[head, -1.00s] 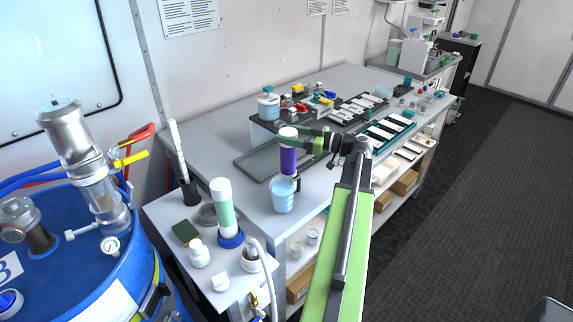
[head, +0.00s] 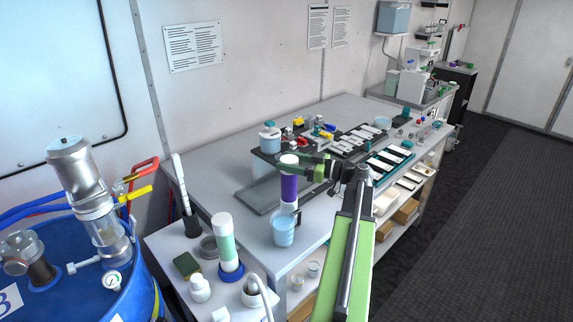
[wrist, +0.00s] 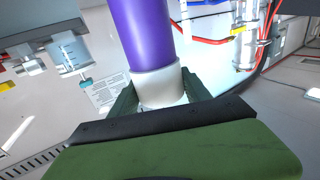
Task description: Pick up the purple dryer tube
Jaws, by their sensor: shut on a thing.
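The purple dryer tube (head: 289,188) has a white upper end and hangs upright in the head view. My gripper (head: 302,164) reaches it from the right and is shut on the white end. In the wrist view the purple tube (wrist: 142,35) runs to the top edge, and its white collar (wrist: 158,86) sits between the dark green fingers of my gripper (wrist: 160,94). The tube's lower end is just above or behind a light blue beaker (head: 283,231); I cannot tell whether they touch.
A grey tray (head: 262,198) lies behind the tube on the bench. A white-capped pale green column (head: 225,240) stands at the front left. A blue drum (head: 75,285) with fittings is at far left. Dark floor (head: 470,220) is clear on the right.

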